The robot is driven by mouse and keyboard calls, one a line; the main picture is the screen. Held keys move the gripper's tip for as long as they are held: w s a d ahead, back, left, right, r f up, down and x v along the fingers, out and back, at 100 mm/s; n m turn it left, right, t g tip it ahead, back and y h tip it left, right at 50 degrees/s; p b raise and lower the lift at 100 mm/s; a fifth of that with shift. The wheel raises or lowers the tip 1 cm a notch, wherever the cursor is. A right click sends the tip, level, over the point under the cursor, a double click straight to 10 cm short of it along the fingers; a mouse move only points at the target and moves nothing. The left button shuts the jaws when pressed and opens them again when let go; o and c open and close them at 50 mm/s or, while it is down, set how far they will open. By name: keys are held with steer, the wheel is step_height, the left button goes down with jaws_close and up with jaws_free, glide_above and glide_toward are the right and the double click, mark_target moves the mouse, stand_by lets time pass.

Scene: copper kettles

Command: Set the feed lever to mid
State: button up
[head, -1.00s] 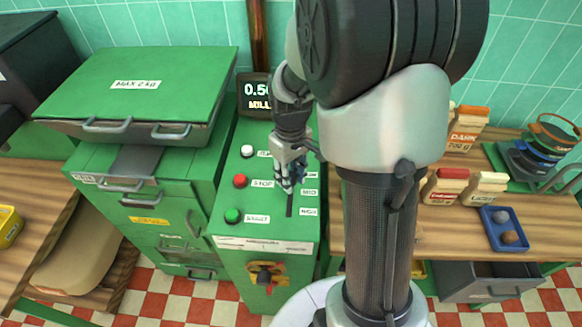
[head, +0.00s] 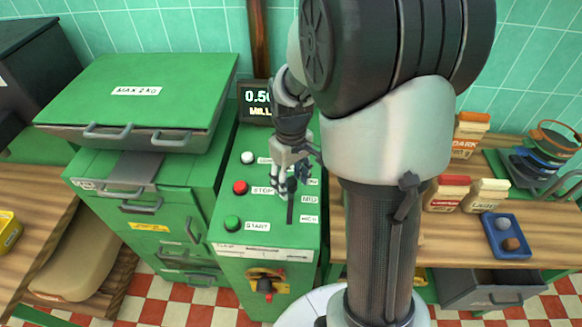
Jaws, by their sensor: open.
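The feed lever's dark slot (head: 290,211) runs down the right side of the green control panel (head: 258,207), beside small white labels, one reading MID (head: 309,199). A dark round lever knob (head: 292,185) shows at my gripper's fingers. My gripper (head: 283,190) is open over the upper part of the slot, around or right beside the knob; I cannot tell whether it touches. The upper label is partly hidden by my gripper.
White (head: 248,157), red (head: 240,187) and green (head: 232,222) buttons sit left of the slot. A display (head: 256,102) stands behind, partly covered by my arm. A wooden counter (head: 450,235) with bags is right.

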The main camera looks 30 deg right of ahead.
mark_target(291, 181)
step_height(291, 181, up, 11)
steer(key=shift+r, duration=0.2)
steer(key=shift+a, duration=0.1)
stand_by(0.5)
